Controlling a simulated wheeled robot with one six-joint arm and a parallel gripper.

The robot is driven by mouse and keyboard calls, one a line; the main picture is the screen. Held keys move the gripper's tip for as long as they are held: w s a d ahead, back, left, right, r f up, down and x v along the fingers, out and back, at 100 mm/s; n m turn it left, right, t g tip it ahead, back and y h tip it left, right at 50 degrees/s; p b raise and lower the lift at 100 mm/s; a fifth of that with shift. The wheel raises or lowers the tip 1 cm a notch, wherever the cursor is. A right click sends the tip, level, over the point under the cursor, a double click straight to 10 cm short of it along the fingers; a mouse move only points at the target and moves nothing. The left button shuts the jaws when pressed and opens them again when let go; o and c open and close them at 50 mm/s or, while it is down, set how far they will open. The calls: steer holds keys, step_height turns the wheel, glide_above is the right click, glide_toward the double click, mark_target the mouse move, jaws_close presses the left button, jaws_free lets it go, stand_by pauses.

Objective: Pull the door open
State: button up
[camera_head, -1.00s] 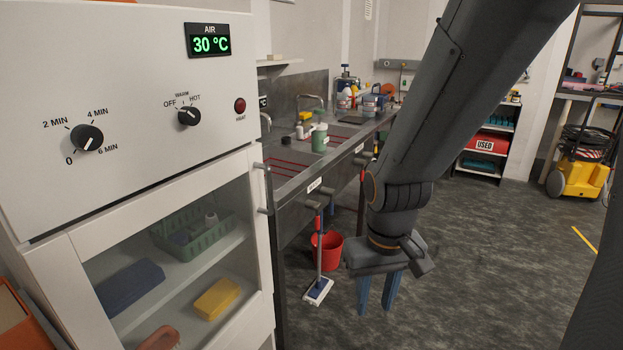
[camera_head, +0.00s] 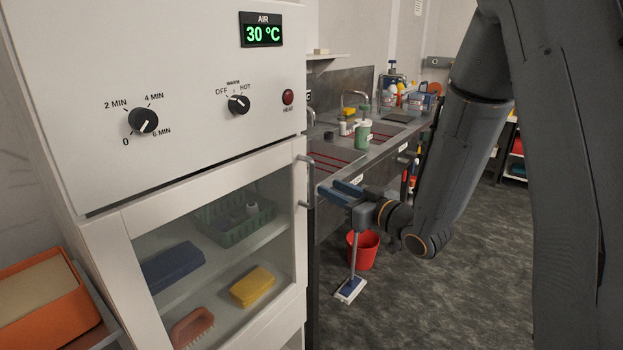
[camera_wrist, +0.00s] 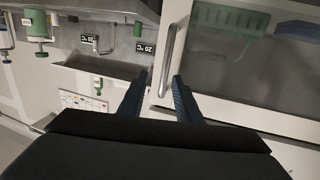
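The white cabinet's glass-fronted door (camera_head: 130,230) looks closed. A metal bar handle (camera_head: 311,183) stands upright on its right edge. My gripper (camera_head: 328,188) is just right of the handle, its blue fingers pointing left toward it. In the wrist view the gripper (camera_wrist: 160,78) is open, and the handle (camera_wrist: 169,58) shows between and beyond the fingertips. A small gap seems to remain between fingertips and handle. The door (camera_wrist: 255,60) fills the right of that view.
The panel above the door has two black knobs (camera_head: 142,120) and a 30 °C display (camera_head: 262,35). A sink bench (camera_head: 345,155) runs behind my gripper, with a red bucket (camera_head: 363,250) and a mop below. An orange box (camera_head: 75,318) is at lower left. Floor at right is open.

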steer(key=shift+y, duration=0.5)
steer(key=x, duration=0.2)
steer(key=p+x, duration=0.1)
steer(key=x, duration=0.2)
steer(key=r+x, duration=0.1)
steer(key=x, duration=0.2)
steer(key=shift+s+a+p, duration=0.2)
steer(key=shift+a+p, duration=0.05)
steer(key=shift+p, duration=0.15)
steer(key=shift+c, duration=0.4)
jaws_close()
